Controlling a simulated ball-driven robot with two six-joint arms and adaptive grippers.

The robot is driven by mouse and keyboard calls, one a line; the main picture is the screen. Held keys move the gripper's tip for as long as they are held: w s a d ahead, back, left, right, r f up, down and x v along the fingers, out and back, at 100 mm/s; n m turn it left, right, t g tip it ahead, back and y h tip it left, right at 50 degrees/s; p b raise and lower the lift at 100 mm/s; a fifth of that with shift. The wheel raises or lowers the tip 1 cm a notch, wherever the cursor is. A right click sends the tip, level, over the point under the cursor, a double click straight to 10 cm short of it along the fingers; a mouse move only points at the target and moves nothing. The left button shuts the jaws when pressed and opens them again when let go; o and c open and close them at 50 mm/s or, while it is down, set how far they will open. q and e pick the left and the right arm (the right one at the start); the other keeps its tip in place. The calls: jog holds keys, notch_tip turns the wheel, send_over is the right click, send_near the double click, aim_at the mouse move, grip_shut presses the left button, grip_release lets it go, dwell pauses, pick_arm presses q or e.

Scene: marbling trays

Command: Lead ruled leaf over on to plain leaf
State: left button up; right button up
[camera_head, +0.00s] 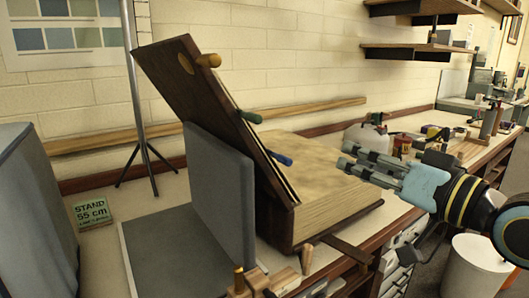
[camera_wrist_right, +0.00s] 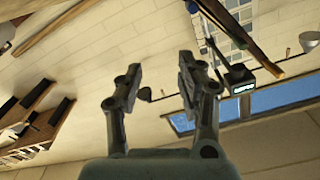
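A large book-like wooden piece stands on the bench. Its dark board (camera_head: 215,105) is raised and tilted back against a grey upright block (camera_head: 220,190). Thin pale edges show along the board's inner side. A tan knob (camera_head: 208,61), a green peg (camera_head: 248,117) and a blue peg (camera_head: 281,160) stick out from this side. The pale wood-grained block (camera_head: 325,175) lies flat to the right, its top bare. I cannot tell which leaf is ruled. My right gripper (camera_head: 343,157) is open and empty at the block's right; its spread fingers show in the right wrist view (camera_wrist_right: 160,66). My left gripper is out of view.
A tripod stand (camera_head: 148,160) and a "STAND 55 cm" sign (camera_head: 93,213) are at the left. Wooden fittings (camera_head: 265,280) sit at the front edge. Jars and a white jug (camera_head: 367,138) stand behind my right gripper. Shelves (camera_head: 420,8) hang above.

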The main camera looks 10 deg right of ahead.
jog(key=d+f+m+g+h+b, duration=0.1)
jog(key=d+f+m+h, duration=0.15)
jog(key=f, duration=0.85)
jog(key=d+f+m+g+h+b, duration=0.1)
jog(key=d+f+g+h+b, duration=0.15)
jog(key=f, duration=0.75)
jog(key=s+d+f+g, duration=0.1)
jog(key=s+f, duration=0.2)
jog(key=f, duration=0.5)
jog(key=s+d+f+g+h+b, duration=0.1)
jog(key=s+f, duration=0.2)
jog(key=f, duration=0.4)
jog(key=s+d+f+g, duration=0.1)
jog(key=s+f+g, duration=0.1)
jog(key=f, duration=0.6)
jog(key=s+a+f+n+g+b, duration=0.15)
jog(key=s+f+g, duration=0.25)
jog(key=s+f, duration=1.3)
jog(key=s+a+f+n+g, duration=0.1)
jog(key=s+f+g, duration=0.1)
jog(key=s, duration=0.7)
jog(key=s+f+n+g+h, duration=0.1)
jog(key=s+f, duration=0.4)
jog(key=s, duration=0.5)
jog(key=shift+a+n+g, duration=0.3)
jog(key=shift+a+g, duration=0.1)
jog(key=shift+g, duration=0.45)
